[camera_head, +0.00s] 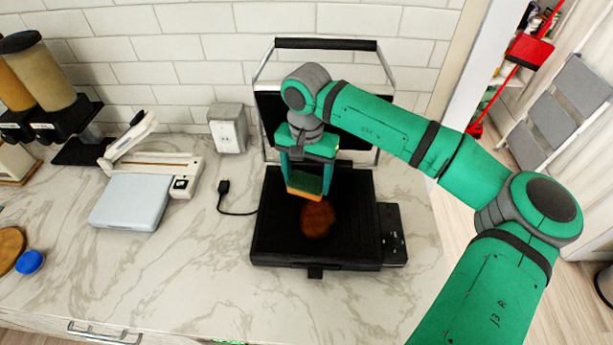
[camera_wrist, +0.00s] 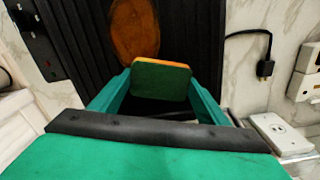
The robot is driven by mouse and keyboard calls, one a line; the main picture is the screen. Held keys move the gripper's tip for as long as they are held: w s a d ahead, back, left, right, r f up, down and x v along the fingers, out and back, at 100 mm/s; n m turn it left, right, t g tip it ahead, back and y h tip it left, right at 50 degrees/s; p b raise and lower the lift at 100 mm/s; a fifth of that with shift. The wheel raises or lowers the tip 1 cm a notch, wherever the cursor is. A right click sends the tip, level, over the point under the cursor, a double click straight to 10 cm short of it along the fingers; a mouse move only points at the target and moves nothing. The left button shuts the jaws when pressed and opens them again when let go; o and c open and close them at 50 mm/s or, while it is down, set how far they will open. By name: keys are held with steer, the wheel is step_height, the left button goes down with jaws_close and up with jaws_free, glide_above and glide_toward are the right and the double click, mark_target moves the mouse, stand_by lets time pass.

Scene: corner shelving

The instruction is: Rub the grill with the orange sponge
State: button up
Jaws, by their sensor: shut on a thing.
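The black grill (camera_head: 274,232) stands open on the counter, its lid raised against the wall. A brown-orange stain (camera_head: 317,218) marks its ridged plate; the stain also shows in the wrist view (camera_wrist: 135,30). My gripper (camera_head: 307,186) is shut on the orange sponge (camera_head: 305,184), which has a green side and an orange side. In the wrist view the sponge (camera_wrist: 161,82) sits between my fingers, its green side facing the camera. The sponge appears just behind the stain, over the plate; I cannot tell whether it touches the plate.
A black plug and cord (camera_head: 223,188) lie left of the grill, below a wall outlet (camera_head: 228,130). A white sealer-like device (camera_head: 150,170), a pale blue box (camera_head: 130,202), food dispensers (camera_head: 45,75) and a blue lid (camera_head: 30,262) are further left. The counter's front middle is clear.

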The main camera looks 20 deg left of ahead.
mark_target(319, 239)
steer(key=shift+f, duration=0.75)
steer(key=shift+s+d, duration=0.45)
steer(key=shift+s, duration=0.3)
steer(key=shift+s+d, duration=0.45)
steer(key=shift+s, duration=0.25)
steer(key=shift+s+d+f, duration=0.15)
steer(key=shift+s+d, duration=0.4)
steer(key=shift+s, duration=0.35)
steer(key=shift+s+d+f, duration=0.15)
steer(key=shift+s+d, duration=0.4)
steer(key=shift+s, duration=0.3)
steer(key=shift+c, duration=0.4)
steer(key=shift+s+d+r, duration=0.1)
steer(key=shift+s+d, duration=0.45)
steer(key=shift+s, duration=0.25)
steer(key=shift+s+d+r, duration=0.1)
steer(key=shift+s+d, duration=0.4)
steer(key=shift+s, duration=0.3)
steer(key=shift+c, duration=0.5)
steer(key=shift+s+d, duration=0.25)
steer(key=shift+s, duration=0.35)
steer(key=shift+s+d, duration=0.25)
steer(key=shift+s, duration=0.35)
steer(key=shift+w, duration=0.15)
